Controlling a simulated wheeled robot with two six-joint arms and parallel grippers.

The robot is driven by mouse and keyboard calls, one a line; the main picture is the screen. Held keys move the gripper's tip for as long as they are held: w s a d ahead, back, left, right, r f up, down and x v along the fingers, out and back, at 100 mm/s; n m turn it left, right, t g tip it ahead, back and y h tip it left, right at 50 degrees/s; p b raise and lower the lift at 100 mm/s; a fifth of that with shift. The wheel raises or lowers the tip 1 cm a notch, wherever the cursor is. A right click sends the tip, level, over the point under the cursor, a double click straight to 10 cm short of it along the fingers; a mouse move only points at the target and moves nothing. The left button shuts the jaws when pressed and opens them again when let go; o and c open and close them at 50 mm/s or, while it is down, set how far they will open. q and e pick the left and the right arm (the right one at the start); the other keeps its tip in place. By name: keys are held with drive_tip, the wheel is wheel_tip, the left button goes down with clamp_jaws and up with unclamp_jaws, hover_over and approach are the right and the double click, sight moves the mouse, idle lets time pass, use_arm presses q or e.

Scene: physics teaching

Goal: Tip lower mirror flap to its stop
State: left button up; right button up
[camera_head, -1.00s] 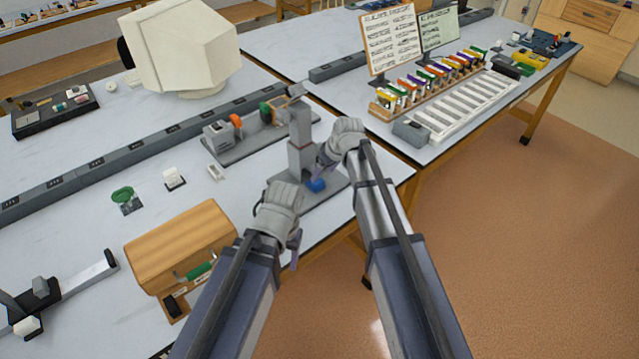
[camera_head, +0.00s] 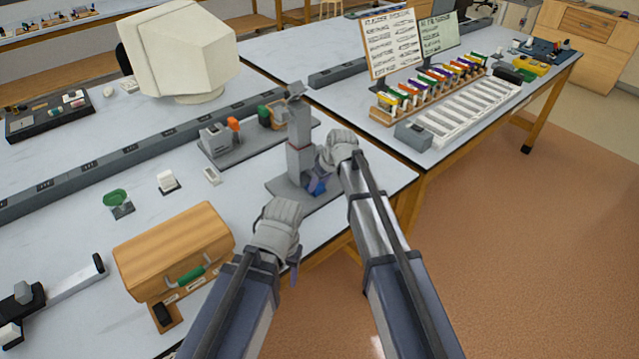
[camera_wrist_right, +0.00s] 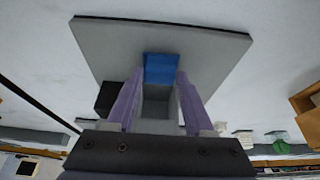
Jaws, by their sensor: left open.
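A grey upright column (camera_head: 300,150) stands on a flat grey base (camera_head: 283,190) near the table's front edge. A blue flap (camera_head: 317,187) is low on the column's right side, and an angled piece tops the column. My right gripper (camera_head: 318,172) is at the column's lower part, beside the blue flap. In the right wrist view the purple fingers (camera_wrist_right: 160,85) stand apart, with the blue flap (camera_wrist_right: 161,68) between or just beyond their tips; I cannot tell whether they press on it. My left gripper (camera_head: 292,272) is open and empty at the front edge, left of the base.
A wooden box (camera_head: 175,245) with a green handle stands left of my left gripper. A grey apparatus (camera_head: 225,145) with orange and green parts is behind the column. A coloured rack (camera_head: 440,85) and a white keyed tray (camera_head: 465,110) are on the right table. Clear tabletop lies left of the base.

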clamp_jaws()
drive_tip(key=shift+w+a+r+g+h+p, duration=0.25)
drive_tip(key=shift+w+r+g+h+p, duration=0.3)
drive_tip(key=shift+p, duration=0.35)
drive_tip(key=shift+a+g+h+p, duration=0.15)
drive_tip(key=shift+g+h+p, duration=0.25)
drive_tip(key=shift+g, duration=0.35)
drive_tip(key=shift+o, duration=2.1)
unclamp_jaws()
drive_tip(key=shift+r, duration=0.15)
